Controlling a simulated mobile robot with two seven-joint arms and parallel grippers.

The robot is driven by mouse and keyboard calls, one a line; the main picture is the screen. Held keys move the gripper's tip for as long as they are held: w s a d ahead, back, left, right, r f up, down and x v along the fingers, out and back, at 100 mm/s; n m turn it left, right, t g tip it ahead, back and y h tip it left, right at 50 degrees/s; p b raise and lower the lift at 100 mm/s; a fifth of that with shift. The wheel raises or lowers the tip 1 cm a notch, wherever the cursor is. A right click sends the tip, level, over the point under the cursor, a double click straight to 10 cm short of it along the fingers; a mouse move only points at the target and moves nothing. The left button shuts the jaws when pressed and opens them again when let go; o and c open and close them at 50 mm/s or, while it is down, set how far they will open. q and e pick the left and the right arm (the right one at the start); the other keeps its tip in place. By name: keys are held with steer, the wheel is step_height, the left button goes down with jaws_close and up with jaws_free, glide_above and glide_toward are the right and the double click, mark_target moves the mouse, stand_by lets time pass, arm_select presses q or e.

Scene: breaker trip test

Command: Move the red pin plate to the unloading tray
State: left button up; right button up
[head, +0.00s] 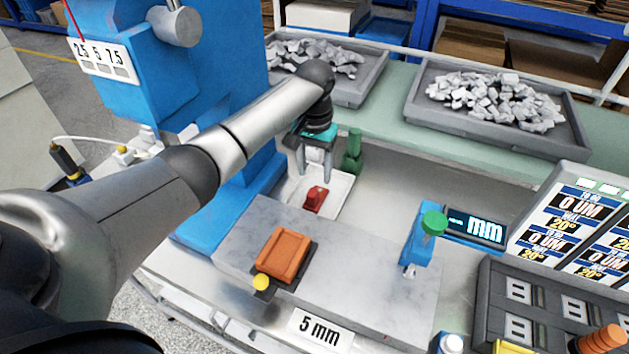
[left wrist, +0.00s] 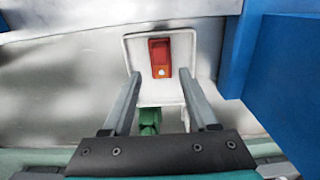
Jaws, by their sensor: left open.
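The red pin plate (head: 314,200) lies in a small white tray (head: 340,190), beside the blue machine. In the left wrist view the red plate (left wrist: 160,48) sits inside the white tray (left wrist: 185,88), near its far end, with a small pale spot on it. My left gripper (head: 314,174) is open and empty above the tray, its fingers pointing down, apart from the plate. In the left wrist view its two fingertips (left wrist: 160,74) are spread, with the plate beyond them. My right gripper does not show.
A green object (head: 352,150) stands just behind the tray. An orange block (head: 284,254) on a dark holder sits on the grey slab, near a blue gauge (head: 417,240) with a green knob. Grey bins of metal pieces (head: 495,100) stand at the back. The blue machine (head: 195,75) rises at left.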

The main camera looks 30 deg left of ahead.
mark_target(315, 189)
arm_select(q)
step_height(315, 189, up, 5)
steer(key=shift+p, duration=0.3)
stand_by(0.4)
